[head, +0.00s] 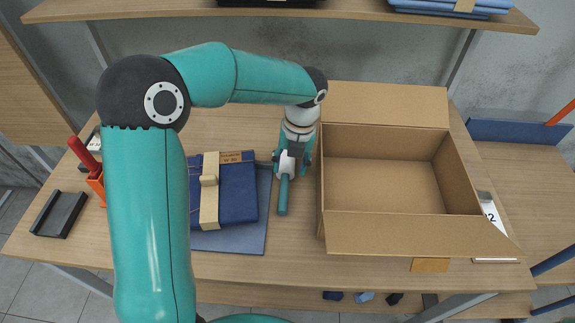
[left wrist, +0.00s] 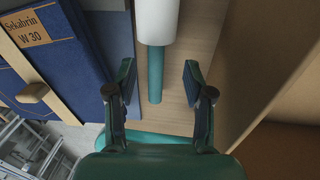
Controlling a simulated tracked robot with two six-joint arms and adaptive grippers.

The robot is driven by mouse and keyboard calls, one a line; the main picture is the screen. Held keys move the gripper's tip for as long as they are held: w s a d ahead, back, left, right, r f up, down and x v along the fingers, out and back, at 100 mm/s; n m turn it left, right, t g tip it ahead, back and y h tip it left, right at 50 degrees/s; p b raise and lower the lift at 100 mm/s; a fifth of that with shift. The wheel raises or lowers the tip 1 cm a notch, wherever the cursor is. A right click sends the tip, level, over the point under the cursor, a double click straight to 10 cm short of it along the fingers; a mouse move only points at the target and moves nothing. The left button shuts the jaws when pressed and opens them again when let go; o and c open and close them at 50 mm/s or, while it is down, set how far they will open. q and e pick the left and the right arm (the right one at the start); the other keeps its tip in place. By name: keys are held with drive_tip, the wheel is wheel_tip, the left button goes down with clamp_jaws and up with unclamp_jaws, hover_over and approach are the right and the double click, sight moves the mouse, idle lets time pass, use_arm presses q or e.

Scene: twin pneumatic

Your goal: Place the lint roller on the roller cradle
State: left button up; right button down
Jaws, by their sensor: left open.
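The lint roller, with a white head and a teal handle (head: 284,196), lies on the table between the folded jeans and the open carton. My left gripper (head: 291,160) is over its white end, pointing down. In the left wrist view the roller's teal handle (left wrist: 155,75) lies between the two spread fingers (left wrist: 159,78), with a gap on each side. The left gripper is open and holds nothing. A dark channel-shaped holder (head: 59,214), which looks like the roller cradle, sits empty at the table's left. My right gripper is not in view.
The open cardboard carton (head: 385,226) stands close on the right of the roller. Banded dark blue jeans (head: 238,193) lie on a blue-grey mat (head: 230,241) to its left. An orange holder with a red-handled tool (head: 82,152) stands near the dark holder. A shelf (head: 180,10) hangs above.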

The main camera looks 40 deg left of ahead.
sight(286, 176)
use_arm(q)
drive_tip(key=shift+a+f+p, duration=0.1)
drive_tip(key=shift+a+f, duration=0.1)
drive_tip(key=shift+f, duration=0.7)
drive_tip(key=shift+a+f+p, duration=0.1)
drive_tip(key=shift+a+f, duration=0.15)
drive_tip(key=shift+f, duration=0.65)
drive_tip(key=shift+a+f+p, duration=0.1)
drive_tip(key=shift+a+f, duration=0.1)
drive_tip(key=shift+f, duration=0.7)
clamp_jaws()
drive_tip(key=shift+r, duration=0.2)
